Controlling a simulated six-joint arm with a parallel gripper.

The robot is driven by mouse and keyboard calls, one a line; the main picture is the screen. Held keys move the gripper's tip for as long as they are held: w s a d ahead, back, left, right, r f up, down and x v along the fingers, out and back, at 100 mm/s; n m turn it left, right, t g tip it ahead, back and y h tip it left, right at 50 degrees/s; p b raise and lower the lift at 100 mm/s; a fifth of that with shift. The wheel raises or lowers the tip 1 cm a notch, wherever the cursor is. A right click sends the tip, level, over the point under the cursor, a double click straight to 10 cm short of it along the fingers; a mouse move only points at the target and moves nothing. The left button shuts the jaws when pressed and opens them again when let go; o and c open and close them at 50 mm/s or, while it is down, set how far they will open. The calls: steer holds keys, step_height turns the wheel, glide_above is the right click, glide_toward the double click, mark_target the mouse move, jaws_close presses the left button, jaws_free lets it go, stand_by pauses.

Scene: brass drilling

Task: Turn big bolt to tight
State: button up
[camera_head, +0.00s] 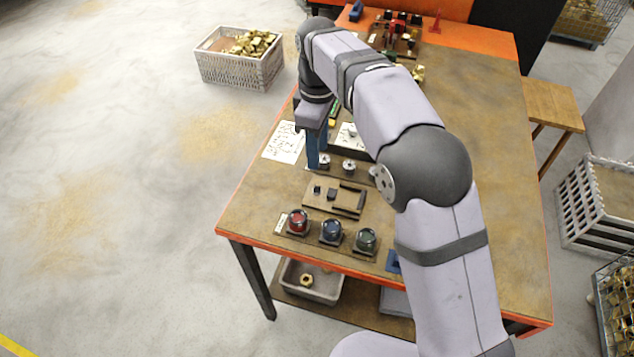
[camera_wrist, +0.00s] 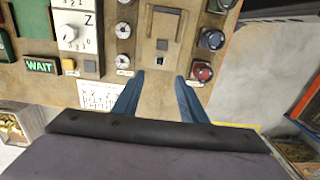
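A row of several round silver bolts sits on a dark strip on the table. In the head view, one bolt (camera_head: 324,161) is beside my fingers and another bolt (camera_head: 348,166) is to its right. In the wrist view, the near bolt (camera_wrist: 123,61) and the middle bolt (camera_wrist: 123,30) show, with a third cut by the top edge. I cannot tell which is the big one. My gripper (camera_head: 316,163) points down at the left end of the row. In the wrist view, my gripper (camera_wrist: 160,80) has two blue fingers spread apart with nothing between them.
Red (camera_head: 298,222), blue (camera_head: 331,232) and green (camera_head: 365,240) buttons stand near the table's front edge. A brown slotted panel (camera_head: 320,205) lies between buttons and bolts. A white dial (camera_wrist: 70,32) and a lit WAIT sign (camera_wrist: 40,66) are beyond the bolts.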

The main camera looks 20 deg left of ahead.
mark_target(317, 186)
step_height(317, 186, down, 4)
steer(key=shift+r, duration=0.1)
steer(key=shift+a+f+p, duration=0.1)
steer(key=shift+f+p, duration=0.8)
steer(key=shift+f, duration=3.35)
jaws_close()
